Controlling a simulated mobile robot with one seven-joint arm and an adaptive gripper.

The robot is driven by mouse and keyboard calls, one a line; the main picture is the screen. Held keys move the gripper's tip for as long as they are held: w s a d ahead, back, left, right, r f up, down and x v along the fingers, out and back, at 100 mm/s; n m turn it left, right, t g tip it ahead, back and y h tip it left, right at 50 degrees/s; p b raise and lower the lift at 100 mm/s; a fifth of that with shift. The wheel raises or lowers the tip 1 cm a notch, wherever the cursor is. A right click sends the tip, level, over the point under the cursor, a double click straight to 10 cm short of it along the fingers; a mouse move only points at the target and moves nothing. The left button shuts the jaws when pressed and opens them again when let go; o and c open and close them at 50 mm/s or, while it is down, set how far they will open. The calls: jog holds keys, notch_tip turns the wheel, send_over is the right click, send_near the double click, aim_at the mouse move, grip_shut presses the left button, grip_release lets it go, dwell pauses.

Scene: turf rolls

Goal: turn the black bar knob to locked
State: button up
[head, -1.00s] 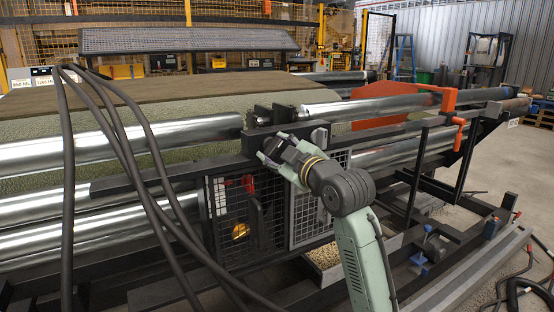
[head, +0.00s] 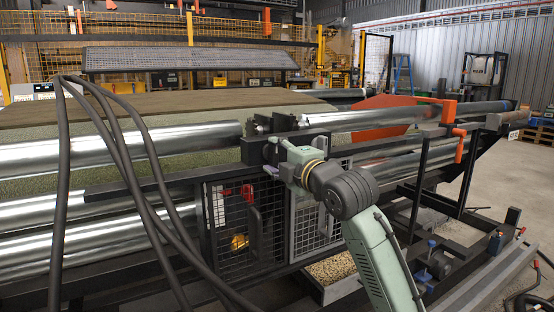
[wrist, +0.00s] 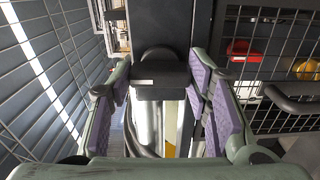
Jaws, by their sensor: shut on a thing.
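The black bar knob (wrist: 161,72) sits between my fingers in the wrist view, on a dark upright post (wrist: 172,22). It lies crosswise in that view, with a small pale mark at its left. My gripper (wrist: 160,88) has a purple-padded finger at each end of the knob and is shut on it. In the head view my gripper (head: 277,160) is at the dark frame between two mesh panels. There its fingers and wrist hide the knob, so its lock position cannot be read.
Mesh doors (head: 243,215) flank the post, with a dark handle (wrist: 290,104) close at right in the wrist view. Shiny rollers (head: 120,150) run behind. Thick black hoses (head: 130,165) hang at left. An orange bracket (head: 447,112) stands at right. Open floor lies far right.

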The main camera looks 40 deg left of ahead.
jog(key=shift+n, duration=0.3)
jog(key=o, duration=1.2)
jog(key=shift+c, duration=0.2)
jog(key=v, duration=1.2)
